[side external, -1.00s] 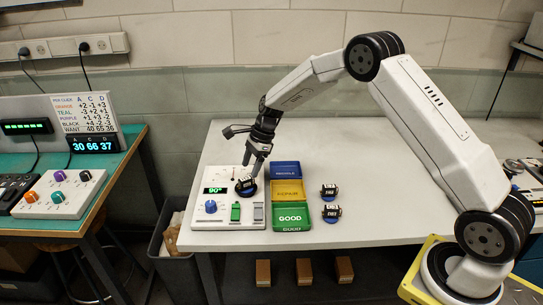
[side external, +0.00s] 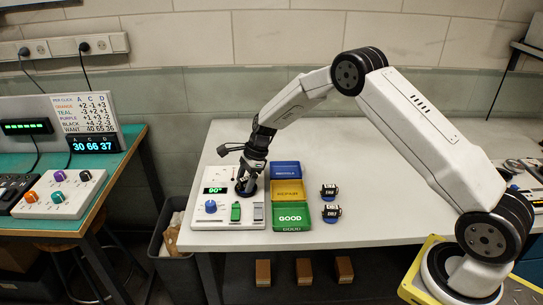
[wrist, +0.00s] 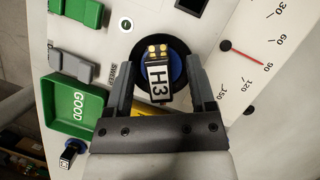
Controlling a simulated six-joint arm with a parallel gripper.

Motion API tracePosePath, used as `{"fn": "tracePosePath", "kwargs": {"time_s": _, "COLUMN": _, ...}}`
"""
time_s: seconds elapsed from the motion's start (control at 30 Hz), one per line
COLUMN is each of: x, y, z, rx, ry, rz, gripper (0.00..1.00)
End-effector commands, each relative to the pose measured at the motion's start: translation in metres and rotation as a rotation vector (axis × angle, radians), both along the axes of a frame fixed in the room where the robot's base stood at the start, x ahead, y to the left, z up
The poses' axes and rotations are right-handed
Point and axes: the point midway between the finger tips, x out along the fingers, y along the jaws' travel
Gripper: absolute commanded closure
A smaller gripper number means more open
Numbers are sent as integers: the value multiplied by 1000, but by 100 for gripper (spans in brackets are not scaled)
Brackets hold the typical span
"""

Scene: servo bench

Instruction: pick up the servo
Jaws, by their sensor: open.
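The servo (wrist: 158,78) shows in the wrist view with a white label reading H3 and gold contacts at one end. It sits on a round black-and-blue mount on the white test panel (side external: 190,217). My gripper (wrist: 160,88) is open, with one finger on each side of the servo. I cannot tell whether either finger touches it. In the side view my gripper (side external: 246,190) is down at the mount and mostly hides the servo.
Blue, yellow and green (side external: 292,217) bins stand just right of the panel; the green one reads GOOD. Two more servos (side external: 329,192) lie right of the bins. A dial (wrist: 260,60) is beside the mount.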

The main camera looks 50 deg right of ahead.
Motion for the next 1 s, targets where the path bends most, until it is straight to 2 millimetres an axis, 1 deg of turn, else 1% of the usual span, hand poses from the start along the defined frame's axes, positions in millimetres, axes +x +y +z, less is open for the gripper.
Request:
{"fn": "tracePosePath", "kwargs": {"time_s": 0.3, "x": 0, "y": 0, "z": 0, "rx": 0, "ry": 0, "rz": 0, "gripper": 29}}
{"fn": "tracePosePath", "kwargs": {"time_s": 0.37, "x": 0, "y": 0, "z": 0, "rx": 0, "ry": 0, "rz": 0, "gripper": 48}}
{"fn": "tracePosePath", "kwargs": {"time_s": 0.4, "x": 0, "y": 0, "z": 0, "rx": 0, "ry": 0, "rz": 0, "gripper": 61}}
{"fn": "tracePosePath", "kwargs": {"time_s": 0.47, "x": 0, "y": 0, "z": 0, "rx": 0, "ry": 0, "rz": 0, "gripper": 80}}
{"fn": "tracePosePath", "kwargs": {"time_s": 0.5, "x": 0, "y": 0, "z": 0, "rx": 0, "ry": 0, "rz": 0, "gripper": 93}}
{"fn": "tracePosePath", "kwargs": {"time_s": 0.53, "x": 0, "y": 0, "z": 0, "rx": 0, "ry": 0, "rz": 0, "gripper": 100}}
{"fn": "tracePosePath", "kwargs": {"time_s": 0.87, "x": 0, "y": 0, "z": 1, "rx": 0, "ry": 0, "rz": 0, "gripper": 100}}
{"fn": "tracePosePath", "kwargs": {"time_s": 1.0, "x": 0, "y": 0, "z": 4, "rx": 0, "ry": 0, "rz": 0, "gripper": 100}}
